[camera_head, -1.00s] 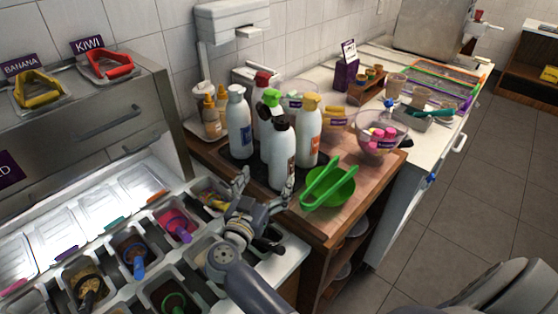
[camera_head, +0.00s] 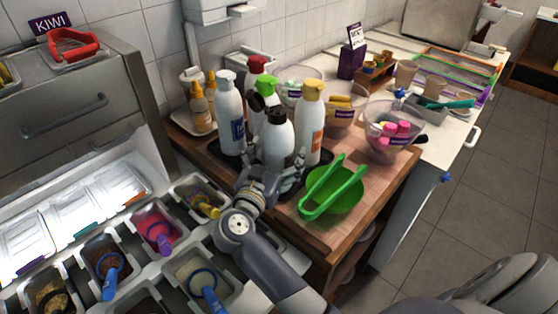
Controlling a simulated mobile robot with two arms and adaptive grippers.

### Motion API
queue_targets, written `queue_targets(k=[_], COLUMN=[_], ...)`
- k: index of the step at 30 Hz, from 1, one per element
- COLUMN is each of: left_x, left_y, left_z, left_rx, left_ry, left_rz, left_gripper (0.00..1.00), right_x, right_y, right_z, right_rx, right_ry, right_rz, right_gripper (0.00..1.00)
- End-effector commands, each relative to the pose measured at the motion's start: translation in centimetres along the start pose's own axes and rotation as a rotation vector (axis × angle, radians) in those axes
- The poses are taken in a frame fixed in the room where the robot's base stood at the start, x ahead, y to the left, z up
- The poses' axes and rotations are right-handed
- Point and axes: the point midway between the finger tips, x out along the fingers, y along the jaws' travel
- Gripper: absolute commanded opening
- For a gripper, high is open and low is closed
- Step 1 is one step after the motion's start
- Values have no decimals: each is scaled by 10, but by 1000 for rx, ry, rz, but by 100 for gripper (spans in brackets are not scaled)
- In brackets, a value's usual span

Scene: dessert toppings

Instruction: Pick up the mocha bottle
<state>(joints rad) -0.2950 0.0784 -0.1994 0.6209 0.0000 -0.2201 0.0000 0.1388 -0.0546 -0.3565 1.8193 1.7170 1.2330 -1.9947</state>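A white bottle with a black cap (camera_head: 279,142) stands at the front of a bottle cluster on the wooden counter. It seems to be the mocha bottle, but I cannot read its label. My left gripper (camera_head: 274,176) is low in front of this bottle. Its fingers are spread, one toward the left and one by the bottle's lower right side. The bottle's base is hidden behind the gripper, so contact is unclear. My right gripper is out of view.
Close around stand bottles with white (camera_head: 230,115), green (camera_head: 265,90), red (camera_head: 256,68) and yellow (camera_head: 312,120) caps. A green bowl with tongs (camera_head: 335,190) lies just right of my gripper. Topping bins (camera_head: 155,225) fill the lower left.

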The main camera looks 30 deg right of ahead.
Motion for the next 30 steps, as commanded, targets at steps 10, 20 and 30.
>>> queue_targets(k=[10,20,30], left_x=[-1,-2,-7], left_y=[0,-1,-1], left_z=[11,9,1], left_rx=[2,2,2], left_ry=[-15,-12,-2], left_rz=[-1,-1,-1], left_gripper=[0,0,0], right_x=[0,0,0], right_y=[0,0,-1], right_z=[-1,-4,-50], right_rx=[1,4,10], right_ry=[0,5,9], right_rz=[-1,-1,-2], right_gripper=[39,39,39])
